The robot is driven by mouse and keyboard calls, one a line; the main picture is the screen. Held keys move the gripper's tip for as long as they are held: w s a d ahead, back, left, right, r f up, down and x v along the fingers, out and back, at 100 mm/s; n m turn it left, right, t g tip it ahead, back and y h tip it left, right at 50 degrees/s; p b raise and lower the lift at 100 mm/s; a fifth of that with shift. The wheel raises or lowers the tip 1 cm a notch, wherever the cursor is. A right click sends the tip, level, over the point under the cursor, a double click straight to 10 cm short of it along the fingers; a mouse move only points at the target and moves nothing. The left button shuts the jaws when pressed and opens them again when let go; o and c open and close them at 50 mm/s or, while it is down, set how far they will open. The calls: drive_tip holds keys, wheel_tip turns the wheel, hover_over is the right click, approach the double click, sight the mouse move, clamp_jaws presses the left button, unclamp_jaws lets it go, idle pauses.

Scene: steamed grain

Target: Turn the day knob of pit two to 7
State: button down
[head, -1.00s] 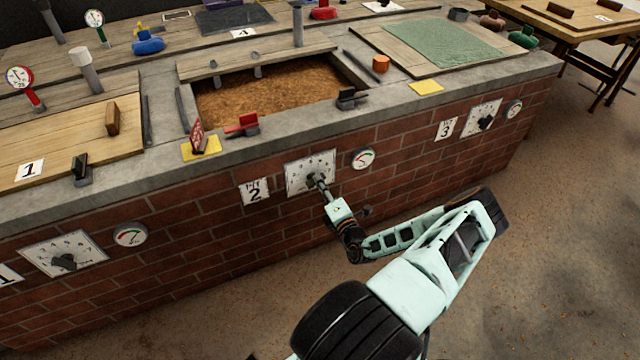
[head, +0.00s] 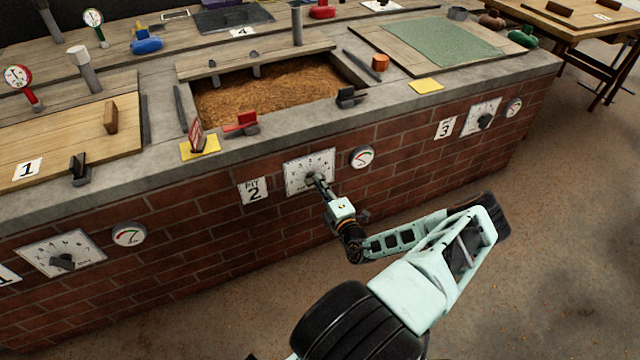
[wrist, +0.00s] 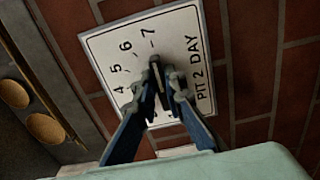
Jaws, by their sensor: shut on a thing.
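In the wrist view the plate (wrist: 100,48) reads "PIT 2 DAY", with 4, 5, 6 and 7 visible; other numbers are hidden by the fingers. My gripper (head: 315,182) reaches the plate from the front right. In the wrist view my gripper (wrist: 160,90) is shut on the dark day knob (wrist: 156,72). The knob's upper end lies below the 7, but its exact pointing is partly hidden.
A round gauge (head: 362,157) sits on the wall just right of the plate. Above is the stone ledge with a red-handled clamp (head: 241,123) and the open grain pit (head: 270,92). The floor in front is clear.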

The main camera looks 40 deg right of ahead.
drive_tip(key=shift+a+f, duration=0.1)
drive_tip(key=c, duration=2)
unclamp_jaws()
drive_tip(key=shift+s, duration=0.1)
drive_tip(key=v, duration=1.1)
drive_tip(key=shift+s, duration=0.4)
